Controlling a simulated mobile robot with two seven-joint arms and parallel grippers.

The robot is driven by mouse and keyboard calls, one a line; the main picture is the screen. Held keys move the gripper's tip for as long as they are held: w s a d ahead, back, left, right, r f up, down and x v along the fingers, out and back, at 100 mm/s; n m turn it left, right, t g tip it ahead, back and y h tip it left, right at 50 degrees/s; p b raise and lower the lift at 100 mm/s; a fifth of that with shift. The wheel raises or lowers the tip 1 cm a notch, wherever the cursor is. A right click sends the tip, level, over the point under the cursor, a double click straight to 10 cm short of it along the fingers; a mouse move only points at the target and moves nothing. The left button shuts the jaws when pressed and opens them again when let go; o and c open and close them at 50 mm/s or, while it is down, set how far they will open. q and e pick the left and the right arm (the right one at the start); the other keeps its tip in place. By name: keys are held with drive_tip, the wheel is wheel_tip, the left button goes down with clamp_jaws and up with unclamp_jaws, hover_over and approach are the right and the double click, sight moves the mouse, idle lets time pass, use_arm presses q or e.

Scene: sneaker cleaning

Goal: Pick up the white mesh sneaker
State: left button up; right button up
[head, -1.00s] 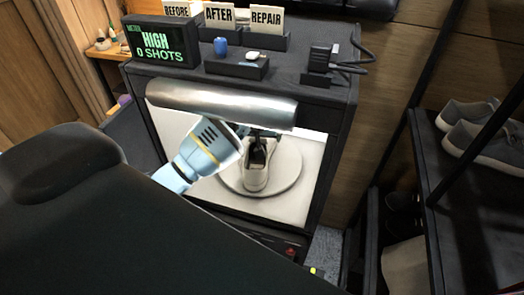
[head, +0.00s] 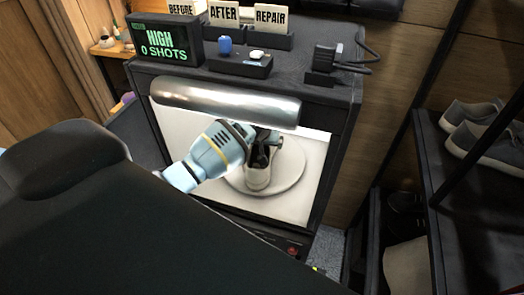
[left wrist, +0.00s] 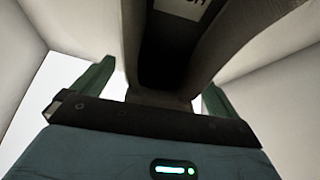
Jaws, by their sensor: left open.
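The white mesh sneaker (head: 258,181) stands on a round pale turntable (head: 294,180) inside the white-lined photo box. My left gripper (head: 264,152) is at the sneaker's far end and hides part of its opening. In the left wrist view, the sneaker (left wrist: 208,48) fills the upper middle, with its dark opening and an insole label showing. My left gripper (left wrist: 158,78) is open there, with one green finger on each side of the shoe's near end. Contact with the shoe cannot be told. My right gripper is not in view.
A metal roller-like bar (head: 225,103) runs across the box's top front, close above my left arm. A display (head: 167,43), sign cards and small items stand on the box top. Grey sneakers (head: 485,140) sit on a rack at the right.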

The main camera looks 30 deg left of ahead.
use_arm(q)
drive_tip(key=shift+w+f, duration=0.1)
drive_tip(key=shift+f, duration=0.1)
drive_tip(key=c, duration=1.3)
drive_tip(key=shift+a+r, duration=0.1)
drive_tip(key=shift+r, duration=0.1)
